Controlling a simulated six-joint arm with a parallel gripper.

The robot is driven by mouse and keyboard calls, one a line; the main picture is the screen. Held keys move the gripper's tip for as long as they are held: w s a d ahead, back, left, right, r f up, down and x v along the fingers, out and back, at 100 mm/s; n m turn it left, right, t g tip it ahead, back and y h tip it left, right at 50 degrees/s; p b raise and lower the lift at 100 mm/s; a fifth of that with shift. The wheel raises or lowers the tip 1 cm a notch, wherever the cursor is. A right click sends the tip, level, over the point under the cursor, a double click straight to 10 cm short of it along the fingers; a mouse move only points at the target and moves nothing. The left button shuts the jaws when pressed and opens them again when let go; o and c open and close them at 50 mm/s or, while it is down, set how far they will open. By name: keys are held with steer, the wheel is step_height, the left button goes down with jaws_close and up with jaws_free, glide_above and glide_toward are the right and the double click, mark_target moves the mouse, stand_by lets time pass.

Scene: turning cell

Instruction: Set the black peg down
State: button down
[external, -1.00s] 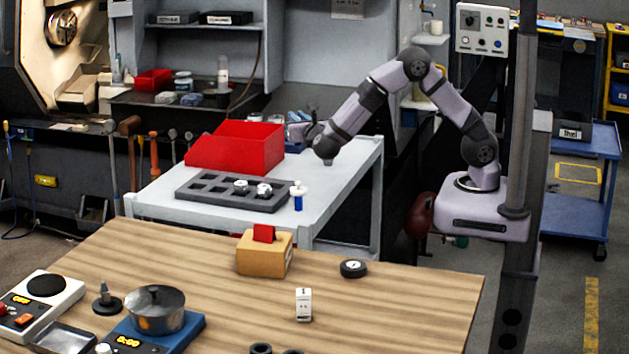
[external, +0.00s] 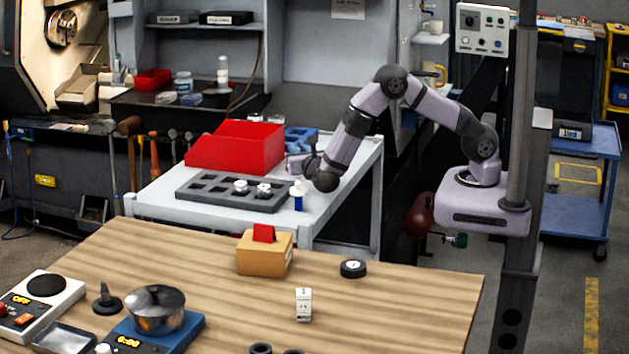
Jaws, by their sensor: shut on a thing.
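My gripper (external: 293,166) is at the end of the arm, low over the white table (external: 340,172), beside the right end of the grey tray (external: 190,193) and just in front of the red bin. It is shut, but the black peg in it cannot be made out clearly at this size. The grey tray has several square pockets; two white-topped pieces (external: 240,187) (external: 264,191) stand in it. A blue peg with a white top (external: 298,200) stands at the tray's right end, just below my gripper in the picture.
A red bin (external: 232,150) stands behind the tray, with a blue item (external: 302,140) to its right. The table's right side is clear. In the foreground a wooden bench (external: 400,300) carries a yellow-brown block (external: 264,258), a pot (external: 157,310) and scales.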

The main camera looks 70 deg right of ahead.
steer(key=shift+f, duration=0.4)
steer(key=shift+f, duration=0.15)
steer(key=c, duration=1.8)
jaws_free()
steer(key=shift+o, duration=0.2)
steer(key=shift+s+a, duration=0.35)
steer(key=shift+a, duration=0.1)
steer(key=shift+s+a+r+b, duration=0.35)
steer(key=shift+s+a+b, duration=0.15)
steer(key=shift+s+a, duration=0.25)
step_height(320, 180, up, 7)
steer(key=b, duration=0.1)
steer(key=shift+w+f, duration=0.15)
steer(key=shift+f, duration=0.05)
